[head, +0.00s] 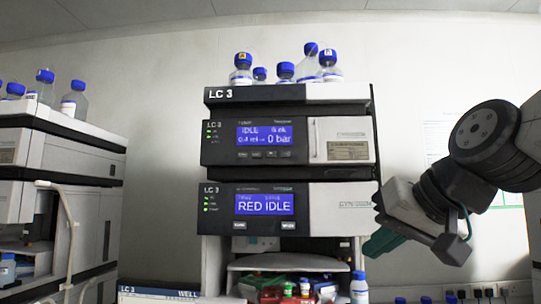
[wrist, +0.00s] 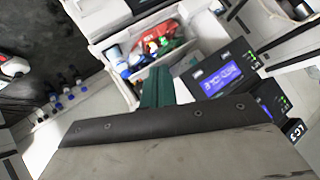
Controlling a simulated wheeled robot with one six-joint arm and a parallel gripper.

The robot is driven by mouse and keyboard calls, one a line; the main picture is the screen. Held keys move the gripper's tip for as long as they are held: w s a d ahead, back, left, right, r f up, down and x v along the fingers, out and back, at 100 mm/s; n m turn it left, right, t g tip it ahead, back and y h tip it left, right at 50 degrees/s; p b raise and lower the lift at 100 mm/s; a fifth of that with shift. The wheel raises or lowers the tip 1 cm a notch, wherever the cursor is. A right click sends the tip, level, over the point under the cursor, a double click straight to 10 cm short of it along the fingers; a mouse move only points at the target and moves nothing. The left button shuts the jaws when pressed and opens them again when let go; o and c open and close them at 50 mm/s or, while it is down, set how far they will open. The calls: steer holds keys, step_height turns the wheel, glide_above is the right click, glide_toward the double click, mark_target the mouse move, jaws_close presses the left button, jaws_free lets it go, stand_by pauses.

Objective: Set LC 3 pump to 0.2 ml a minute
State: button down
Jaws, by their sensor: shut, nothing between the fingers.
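The LC 3 pump (head: 218,153) is the upper module of the middle stack. Its blue display (head: 265,134) reads IDLE and 0 bar, with a small flow figure that looks like 0.4 ml. A row of small dark buttons (head: 265,154) lies under the display. My gripper (head: 372,248) is at the stack's right edge, below the lower module and apart from the pump's buttons. Its green fingers are shut and empty; they also show in the wrist view (wrist: 158,85). In the wrist view the stack appears turned, and my gripper's body hides part of it.
The lower module (head: 325,215) has a display reading RED IDLE and two light buttons. Blue-capped bottles (head: 285,72) stand on top of the stack. A tray (head: 280,262) with bottles and coloured items is underneath. Another stack (head: 60,150) stands left.

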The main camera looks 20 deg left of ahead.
mark_target(275, 149)
steer(key=a+r+n+t+y, duration=0.1)
steer(key=a+r+y, duration=0.5)
steer(key=a+r, duration=1.1)
steer(key=shift+w+r, duration=0.3)
steer(key=shift+w, duration=0.1)
steer(key=shift+a, duration=0.1)
steer(key=shift+w+a, duration=0.3)
steer(key=shift+w, duration=1.15)
steer(key=shift+w+a, duration=0.35)
steer(key=shift+w, duration=1.05)
steer(key=shift+w+a, duration=0.3)
steer(key=shift+w, duration=1.15)
steer(key=shift+w, duration=0.15)
steer(key=shift+w+a, duration=0.15)
steer(key=shift+w, duration=0.15)
steer(key=shift+w+a, duration=0.1)
steer(key=shift+w, duration=0.25)
steer(key=shift+s+d, duration=0.25)
steer(key=shift+s, duration=0.55)
